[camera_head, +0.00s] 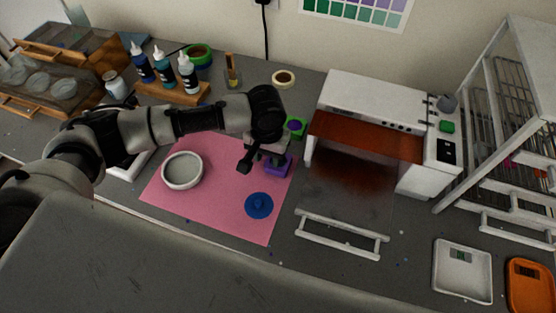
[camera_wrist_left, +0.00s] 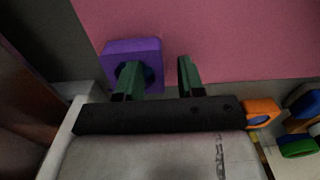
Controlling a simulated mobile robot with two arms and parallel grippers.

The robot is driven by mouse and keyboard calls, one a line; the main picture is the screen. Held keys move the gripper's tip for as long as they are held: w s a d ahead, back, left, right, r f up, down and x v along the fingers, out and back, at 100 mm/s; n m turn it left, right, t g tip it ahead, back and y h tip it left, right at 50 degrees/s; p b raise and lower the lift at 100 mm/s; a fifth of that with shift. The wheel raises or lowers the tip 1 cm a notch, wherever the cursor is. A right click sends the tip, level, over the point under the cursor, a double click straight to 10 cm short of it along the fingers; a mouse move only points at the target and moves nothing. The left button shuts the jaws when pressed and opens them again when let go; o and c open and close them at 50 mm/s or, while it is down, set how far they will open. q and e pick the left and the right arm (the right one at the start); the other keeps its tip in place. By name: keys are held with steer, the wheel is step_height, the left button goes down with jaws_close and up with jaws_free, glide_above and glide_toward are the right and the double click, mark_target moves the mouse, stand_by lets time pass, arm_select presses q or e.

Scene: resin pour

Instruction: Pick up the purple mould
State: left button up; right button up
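The purple mould (camera_head: 278,168) sits at the right edge of the pink mat, partly hidden by my left gripper (camera_head: 264,163). In the left wrist view the purple mould (camera_wrist_left: 148,49) is a square block with a dark round hollow. My left gripper (camera_wrist_left: 160,78) has its two green fingers apart, with nothing clearly held. One finger overlaps the mould's hollow and the other is to the right of the mould, over the pink mat. I cannot tell whether the fingers touch the mould. My right gripper is not in view.
The pink mat (camera_head: 212,206) also bears a round white dish (camera_head: 182,170) and a blue round mould (camera_head: 259,205). A green item (camera_head: 300,122) stands just behind the gripper. A white machine with a red-brown cover (camera_head: 366,136) is at right. A white rail frame (camera_head: 340,234) lies in front.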

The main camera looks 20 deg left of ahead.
arm_select(q)
steer(key=shift+f, duration=0.15)
jaws_close()
